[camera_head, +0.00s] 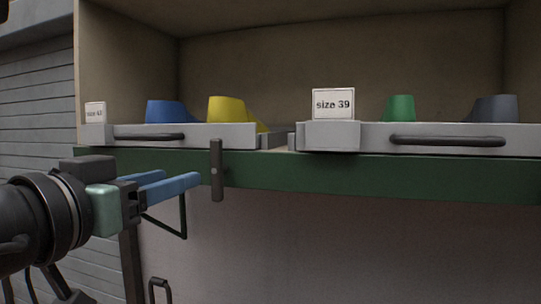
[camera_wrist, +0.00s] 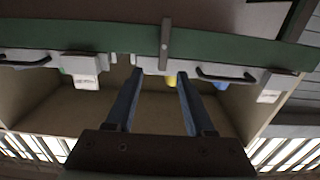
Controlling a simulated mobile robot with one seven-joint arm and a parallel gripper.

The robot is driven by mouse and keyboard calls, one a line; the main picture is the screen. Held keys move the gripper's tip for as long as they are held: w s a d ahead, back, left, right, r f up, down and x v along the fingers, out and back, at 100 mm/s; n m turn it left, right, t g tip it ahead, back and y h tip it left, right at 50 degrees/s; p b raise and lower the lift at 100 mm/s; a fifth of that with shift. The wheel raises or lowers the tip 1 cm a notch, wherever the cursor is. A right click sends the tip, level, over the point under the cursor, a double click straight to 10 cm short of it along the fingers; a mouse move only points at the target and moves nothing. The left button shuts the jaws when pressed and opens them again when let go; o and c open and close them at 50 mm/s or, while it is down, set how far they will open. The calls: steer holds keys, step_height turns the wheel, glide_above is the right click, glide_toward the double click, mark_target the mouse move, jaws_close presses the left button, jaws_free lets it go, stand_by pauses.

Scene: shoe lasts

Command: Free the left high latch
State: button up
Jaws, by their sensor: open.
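The left high latch (camera_head: 217,180) is a dark upright bar with a pale pivot spot, mounted on the green rail (camera_head: 300,174). Its upper end overlaps the front of the left tray (camera_head: 230,136) near that tray's right end. The latch also shows in the wrist view (camera_wrist: 165,43), where the scene appears upside down. My gripper (camera_head: 182,178) has blue fingers, open and empty, just left of the latch in the head view. In the wrist view the fingertips (camera_wrist: 160,73) are apart, with the latch beyond the gap between them. I see no contact with the latch.
The left tray has a dark handle (camera_head: 150,136) and carries blue (camera_head: 166,111) and yellow (camera_head: 227,109) lasts. The right tray (camera_head: 440,132), labelled size 39 (camera_head: 333,104), holds green and grey lasts. A thin dark bracket (camera_head: 184,216) hangs below my fingers. A shutter stands at left.

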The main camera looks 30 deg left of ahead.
mark_target(214, 165)
steer(key=p+x, duration=0.1)
steer(key=x, duration=0.2)
steer(key=p+x, duration=0.2)
steer(key=x, duration=0.2)
steer(key=p+x, duration=0.2)
steer(key=x, duration=0.2)
steer(key=shift+a+r, duration=0.2)
steer(key=shift+a, duration=0.2)
steer(key=shift+w+a+f+p, duration=0.2)
steer(key=shift+w+p, duration=0.2)
steer(key=shift+w, duration=0.2)
jaws_close()
